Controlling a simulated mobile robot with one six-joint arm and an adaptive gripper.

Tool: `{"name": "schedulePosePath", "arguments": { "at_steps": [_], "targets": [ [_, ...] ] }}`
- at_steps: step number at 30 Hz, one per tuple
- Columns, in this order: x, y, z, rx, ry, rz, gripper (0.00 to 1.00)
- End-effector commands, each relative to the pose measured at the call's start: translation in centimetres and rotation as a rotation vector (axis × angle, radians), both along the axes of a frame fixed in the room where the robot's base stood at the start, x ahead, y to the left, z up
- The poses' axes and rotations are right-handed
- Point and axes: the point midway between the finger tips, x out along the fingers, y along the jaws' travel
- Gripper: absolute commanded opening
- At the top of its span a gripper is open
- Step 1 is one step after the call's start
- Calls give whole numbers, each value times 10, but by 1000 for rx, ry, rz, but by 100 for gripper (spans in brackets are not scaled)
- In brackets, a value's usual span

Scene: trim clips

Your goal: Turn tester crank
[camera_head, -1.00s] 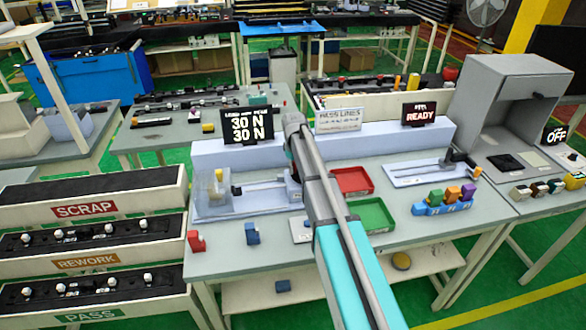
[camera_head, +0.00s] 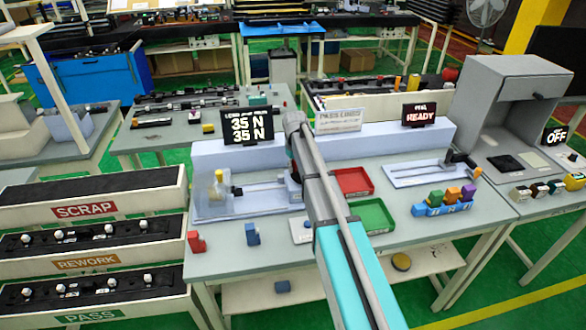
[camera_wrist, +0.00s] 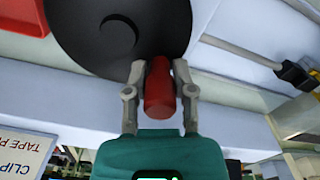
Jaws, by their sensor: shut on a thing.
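In the wrist view my gripper (camera_wrist: 160,88) is shut on the red crank handle (camera_wrist: 158,92), with one finger on each side of it. The handle stands at the rim of the black crank disc (camera_wrist: 110,28). In the head view my arm hides the crank and the fingertips. The tester (camera_head: 240,195) is a pale base with a rail and a clear guard at its left end. Its display (camera_head: 248,126) reads 35 N on both lines.
A red tray (camera_head: 352,181) and a green tray (camera_head: 372,215) lie just right of my arm. A second display (camera_head: 420,114) reads READY. Bins marked SCRAP, REWORK and PASS stand at left.

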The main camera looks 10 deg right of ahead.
Motion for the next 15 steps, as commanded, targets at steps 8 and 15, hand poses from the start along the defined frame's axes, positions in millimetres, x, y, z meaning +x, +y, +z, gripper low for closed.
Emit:
{"name": "schedulePosePath", "arguments": {
  "at_steps": [8, 15],
  "targets": [
    [11, -6, 0, -1, 1, -252, 0],
    [17, -13, 0, -1, 1, -480, 0]
  ]
}}
